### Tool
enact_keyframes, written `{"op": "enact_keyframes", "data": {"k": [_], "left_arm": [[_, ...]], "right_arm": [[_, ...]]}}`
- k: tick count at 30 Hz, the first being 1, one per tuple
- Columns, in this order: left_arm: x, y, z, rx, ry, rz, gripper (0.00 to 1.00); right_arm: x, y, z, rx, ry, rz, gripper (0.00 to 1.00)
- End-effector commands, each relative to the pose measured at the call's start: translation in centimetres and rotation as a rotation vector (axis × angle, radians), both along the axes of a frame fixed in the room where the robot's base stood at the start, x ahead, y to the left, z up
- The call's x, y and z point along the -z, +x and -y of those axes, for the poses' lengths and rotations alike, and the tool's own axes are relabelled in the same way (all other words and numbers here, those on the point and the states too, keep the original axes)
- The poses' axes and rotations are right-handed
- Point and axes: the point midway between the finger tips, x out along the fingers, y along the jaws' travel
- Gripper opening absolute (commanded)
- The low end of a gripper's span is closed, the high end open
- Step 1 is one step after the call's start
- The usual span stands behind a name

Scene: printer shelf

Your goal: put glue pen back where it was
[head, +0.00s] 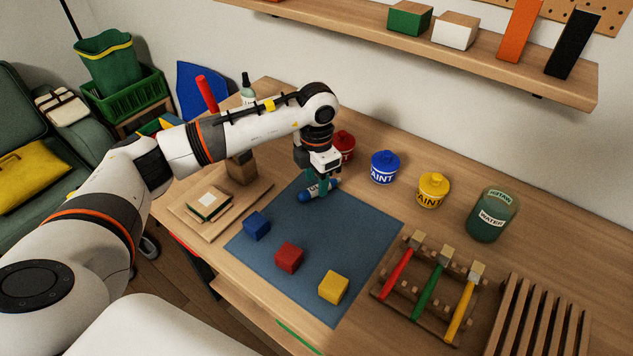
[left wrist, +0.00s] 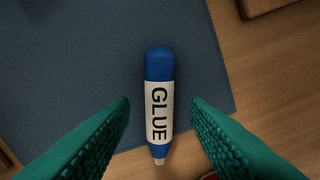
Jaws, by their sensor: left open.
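The glue pen (left wrist: 158,103) is blue with a white label reading GLUE. In the left wrist view it lies between the two green fingers of my left gripper (left wrist: 160,108), with a gap on each side. In the head view the glue pen (head: 327,188) lies at the far edge of the blue mat (head: 331,237), partly hidden by my left gripper (head: 322,184). My left gripper is open above it and points down. My right gripper is not in view.
Blue, red (head: 289,257) and yellow cubes lie on the mat. Paint pots (head: 385,167) and a water jar (head: 492,215) stand behind. A brush rack (head: 430,290) and a slatted rack (head: 540,318) are at right.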

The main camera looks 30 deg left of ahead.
Motion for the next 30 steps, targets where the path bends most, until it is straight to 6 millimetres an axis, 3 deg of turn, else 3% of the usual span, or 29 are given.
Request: {"op": "enact_keyframes", "data": {"k": [9,15,30], "left_arm": [[-6.7,0.1,0.0,0.001,0.000,0.004,0.43],[-9.7,0.0,0.0,0.000,0.000,0.002,0.43],[-10.6,0.0,0.0,0.000,0.000,0.000,0.43]], "right_arm": [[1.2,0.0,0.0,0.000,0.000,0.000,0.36],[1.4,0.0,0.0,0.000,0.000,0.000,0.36],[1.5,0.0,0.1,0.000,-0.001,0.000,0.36]]}}
